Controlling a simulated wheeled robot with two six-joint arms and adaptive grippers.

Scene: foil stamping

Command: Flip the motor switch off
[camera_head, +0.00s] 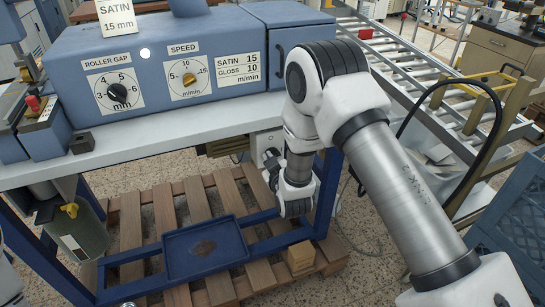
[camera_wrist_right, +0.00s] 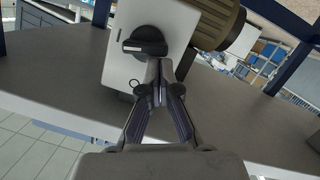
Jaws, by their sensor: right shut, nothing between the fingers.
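The motor switch is a black rotary knob (camera_wrist_right: 145,41) on a pale box (camera_wrist_right: 143,22) in the right wrist view. Its bar lies roughly level in that picture. In the head view the pale box (camera_head: 262,142) hangs below the machine's bench, and the knob is hard to make out there. My right gripper (camera_wrist_right: 160,66) is shut and empty, with its fingertips just beside the knob. Whether they touch it I cannot tell. In the head view the right gripper (camera_head: 271,162) is low beside the box, partly hidden by my wrist. My left gripper is not in view.
The blue machine (camera_head: 215,30) with dials stands on a grey bench (camera_head: 150,160). A blue tray (camera_head: 178,277) and a wooden block (camera_head: 301,257) lie below, by a pallet. A roller conveyor (camera_head: 410,75) and a blue crate (camera_head: 515,215) are at the right.

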